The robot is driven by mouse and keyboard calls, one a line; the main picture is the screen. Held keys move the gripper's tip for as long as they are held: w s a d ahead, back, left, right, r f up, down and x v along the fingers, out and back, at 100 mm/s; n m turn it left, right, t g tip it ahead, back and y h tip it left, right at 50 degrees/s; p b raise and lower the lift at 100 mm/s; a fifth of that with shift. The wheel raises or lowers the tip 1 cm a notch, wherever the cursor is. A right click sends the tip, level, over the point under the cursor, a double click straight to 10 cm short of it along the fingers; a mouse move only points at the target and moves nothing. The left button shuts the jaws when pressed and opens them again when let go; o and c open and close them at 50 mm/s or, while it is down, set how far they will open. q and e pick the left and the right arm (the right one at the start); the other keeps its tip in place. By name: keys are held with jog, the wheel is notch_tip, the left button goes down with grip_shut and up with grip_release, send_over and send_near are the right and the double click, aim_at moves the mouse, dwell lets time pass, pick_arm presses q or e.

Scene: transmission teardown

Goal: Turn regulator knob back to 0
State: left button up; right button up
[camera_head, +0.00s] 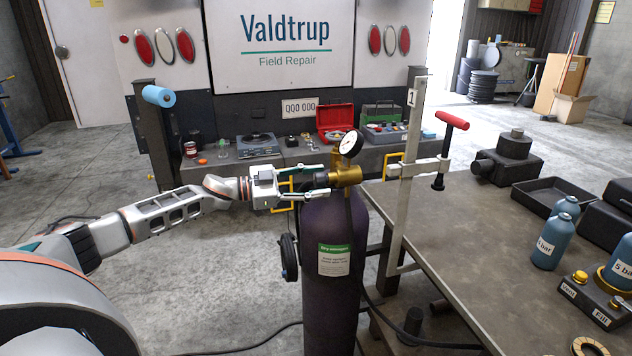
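The regulator is a brass body (345,175) on top of a dark purple gas cylinder (331,270), with a round white-faced pressure gauge (351,143) above it. Its dark regulator knob (320,181) sticks out to the left. My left gripper (326,181) comes in level from the left, with one finger above the knob and one below it. The fingers appear closed onto the knob and partly hide it. The gauge reading and any marks on the knob are too small to read. My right gripper is not in view.
A metal upright (408,170) with a red-handled tool (452,120) stands just right of the regulator. A workbench (440,230) with blue bottles (552,240) fills the right. A dark hose (357,250) runs down the cylinder. Behind is a bench with a red toolbox (335,117).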

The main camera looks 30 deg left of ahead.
pick_arm(q)
jog(key=v, duration=1.2)
dwell(0.6)
jog(key=s+d+f+n+t+y, duration=0.1)
jog(key=s+d+f+n+y, duration=0.15)
jog(key=d+f, duration=0.85)
jog(key=s+d+f+n+y, duration=0.2)
jog(key=s+d+f, duration=0.3)
jog(key=f, duration=1)
jog(key=s+d+f+n+g+y, duration=0.2)
jog(key=s+d+f, duration=0.4)
jog(key=s+f, duration=0.2)
jog(key=s+d+f+n+g+y, duration=0.1)
jog(key=s+d+f+n+y, duration=0.2)
jog(key=s+d+f, duration=0.4)
jog(key=s+f, duration=0.1)
jog(key=s, duration=0.2)
jog(key=shift+s+g, duration=0.15)
jog(key=shift+g, duration=0.25)
jog(key=shift+y, duration=0.25)
